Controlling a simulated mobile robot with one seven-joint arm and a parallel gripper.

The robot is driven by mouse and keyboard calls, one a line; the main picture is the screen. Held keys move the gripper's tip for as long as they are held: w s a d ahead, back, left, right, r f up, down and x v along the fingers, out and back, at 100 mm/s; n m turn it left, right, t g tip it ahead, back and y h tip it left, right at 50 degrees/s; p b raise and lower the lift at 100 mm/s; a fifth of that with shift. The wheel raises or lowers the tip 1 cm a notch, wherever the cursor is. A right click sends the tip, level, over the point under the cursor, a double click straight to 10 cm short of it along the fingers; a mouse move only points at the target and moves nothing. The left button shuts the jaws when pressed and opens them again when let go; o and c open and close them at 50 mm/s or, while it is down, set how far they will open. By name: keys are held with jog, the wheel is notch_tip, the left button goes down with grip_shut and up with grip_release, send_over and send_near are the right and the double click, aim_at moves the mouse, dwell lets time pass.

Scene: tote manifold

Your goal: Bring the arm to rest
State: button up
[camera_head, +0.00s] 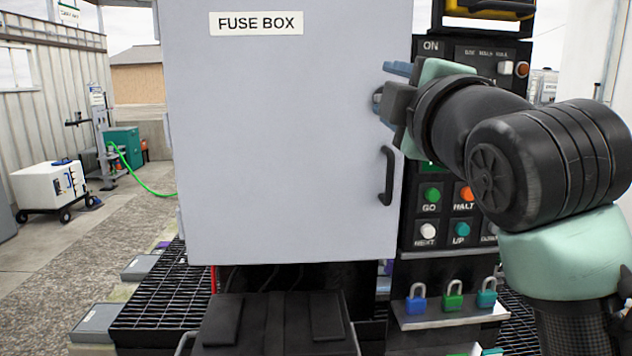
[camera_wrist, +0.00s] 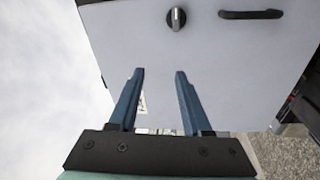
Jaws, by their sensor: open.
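My gripper (camera_head: 390,82) is raised at the upper right in the head view, in front of the right edge of the fuse box and the control panel. In the wrist view my gripper (camera_wrist: 158,74) shows two blue fingers standing apart with nothing between them. The grey fuse box (camera_head: 285,140) has its door shut, with a black handle (camera_head: 387,176) at the right. The wrist view shows the fuse box door (camera_wrist: 225,60) beyond the fingers, with a dark knob (camera_wrist: 176,18) and a black handle (camera_wrist: 250,14). I cannot tell the exact gap to the door.
A control panel (camera_head: 450,240) with coloured buttons stands right of the fuse box. Below it, a ledge (camera_head: 450,318) holds blue, green and teal padlocks. A black case (camera_head: 270,325) is at the bottom centre. A white wheeled box (camera_head: 48,186) stands far left on open ground.

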jog(key=s+a+r+m+t+y, duration=0.2)
jog(key=s+a+m+t, duration=0.15)
jog(key=a, duration=0.45)
jog(key=s+a+m+t+h, duration=0.1)
jog(key=s+a+m+t, duration=0.1)
jog(key=s+m, duration=0.4)
jog(key=s+a+r+m+t+h, duration=0.1)
jog(key=s+a+m+t+h, duration=0.1)
jog(key=s+m, duration=0.5)
jog(key=shift+s, duration=0.85)
jog(key=shift+a+t, duration=0.1)
jog(key=shift+t, duration=0.15)
